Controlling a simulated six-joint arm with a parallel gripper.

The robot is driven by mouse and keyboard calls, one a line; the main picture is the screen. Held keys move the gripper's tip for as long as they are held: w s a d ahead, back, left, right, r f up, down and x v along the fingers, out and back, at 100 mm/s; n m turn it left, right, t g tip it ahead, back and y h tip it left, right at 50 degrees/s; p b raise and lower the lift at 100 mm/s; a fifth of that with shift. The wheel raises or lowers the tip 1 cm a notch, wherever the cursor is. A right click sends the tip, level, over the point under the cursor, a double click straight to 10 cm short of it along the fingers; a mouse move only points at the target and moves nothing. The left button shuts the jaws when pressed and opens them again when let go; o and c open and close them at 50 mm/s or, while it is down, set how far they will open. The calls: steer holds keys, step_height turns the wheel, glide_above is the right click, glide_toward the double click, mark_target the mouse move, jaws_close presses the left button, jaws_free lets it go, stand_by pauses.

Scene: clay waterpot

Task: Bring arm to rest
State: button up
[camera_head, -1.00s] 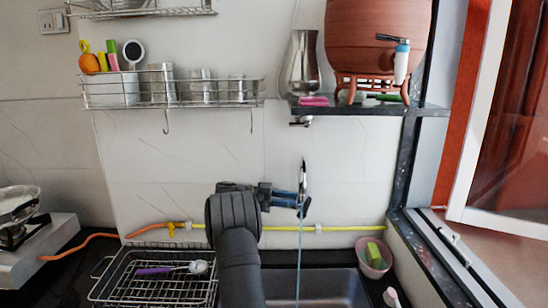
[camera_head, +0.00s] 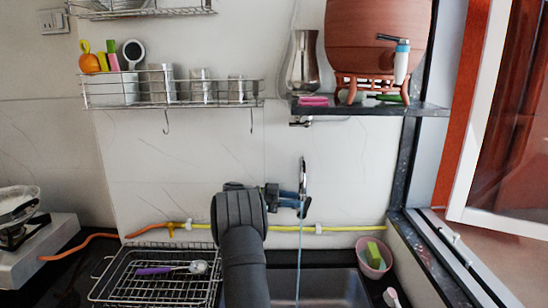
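My dark arm rises from the bottom middle, with a thick ribbed black joint (camera_head: 239,209). Beyond it, my gripper (camera_head: 298,199) points right with blue fingers, close to the slim silver tap (camera_head: 303,172) above the sink. The fingers overlap the tap's line in this view; I cannot tell whether they touch it. The finger gap is too small to read, and no held object is clear. The joint hides part of the wrist.
A sink (camera_head: 330,284) lies at lower right, with a pink bowl (camera_head: 374,258) at its rim. A wire dish rack (camera_head: 110,286) stands left of my arm. A clay pot (camera_head: 376,40) sits on the dark shelf (camera_head: 432,109).

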mark_target(305, 201)
steer(key=d, duration=0.5)
steer(key=shift+s+d+f, duration=0.15)
steer(key=shift+d+f, duration=0.1)
steer(key=shift+d, duration=0.05)
steer(key=shift+d+f, duration=0.1)
steer(key=shift+d, duration=0.2)
steer(key=shift+a+h, duration=0.35)
steer(key=shift+h, duration=0.15)
steer(key=a, duration=1.7)
step_height(305, 201, down, 13)
steer(key=w+d+n+t+y, duration=0.1)
steer(key=d+n+t+y, duration=0.2)
steer(key=y, duration=0.8)
steer(key=shift+w+n+t+y, duration=0.3)
steer(key=shift+n+t, duration=0.7)
steer(key=shift+n, duration=0.2)
steer(key=shift+a, duration=0.1)
